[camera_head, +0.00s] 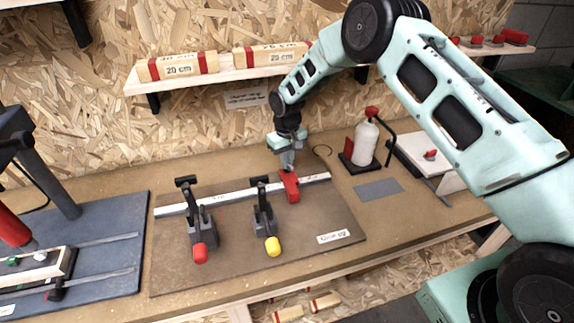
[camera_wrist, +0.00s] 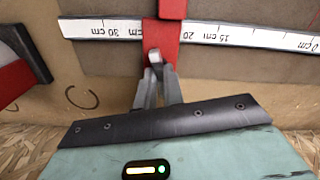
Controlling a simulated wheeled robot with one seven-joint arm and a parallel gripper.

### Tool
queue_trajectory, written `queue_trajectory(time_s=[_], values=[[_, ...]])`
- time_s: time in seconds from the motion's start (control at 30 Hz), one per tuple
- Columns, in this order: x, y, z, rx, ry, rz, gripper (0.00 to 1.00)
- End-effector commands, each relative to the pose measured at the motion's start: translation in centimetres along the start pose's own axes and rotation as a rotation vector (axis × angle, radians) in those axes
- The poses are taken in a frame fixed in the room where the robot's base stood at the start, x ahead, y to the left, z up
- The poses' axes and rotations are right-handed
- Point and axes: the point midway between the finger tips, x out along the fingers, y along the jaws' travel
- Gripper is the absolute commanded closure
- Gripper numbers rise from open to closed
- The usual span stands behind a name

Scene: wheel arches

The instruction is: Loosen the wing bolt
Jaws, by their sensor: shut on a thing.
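A red stop block (camera_head: 291,188) sits on the white scale rail (camera_head: 232,195) near the rail's right end. In the wrist view the red block (camera_wrist: 161,36) straddles the rail (camera_wrist: 225,35) between the 20 and 30 cm marks. A small light grey wing bolt (camera_wrist: 155,57) shows at the block's near side, between my fingertips. My gripper (camera_head: 288,166) comes down from above and behind the block. In the wrist view its two grey fingers (camera_wrist: 156,75) close on the wing bolt, which they partly hide.
Two toggle clamps stand on the brown board, one with a red tip (camera_head: 200,253) and one with a yellow tip (camera_head: 272,246). A white bottle (camera_head: 365,143) stands at the right. A shelf with wooden blocks (camera_head: 178,66) is behind. A grey pad (camera_head: 379,189) lies flat.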

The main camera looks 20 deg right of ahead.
Motion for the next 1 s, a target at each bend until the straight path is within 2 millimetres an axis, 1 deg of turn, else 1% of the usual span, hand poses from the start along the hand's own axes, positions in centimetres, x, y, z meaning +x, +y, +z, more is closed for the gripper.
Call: queue_trajectory(time_s=[0.03,1.0], values=[[0.48,0.05,0.0,-0.044,0.0,0.0,1.0],[0.29,0.01,0.1,-0.967,-0.003,-0.002,1.0]])
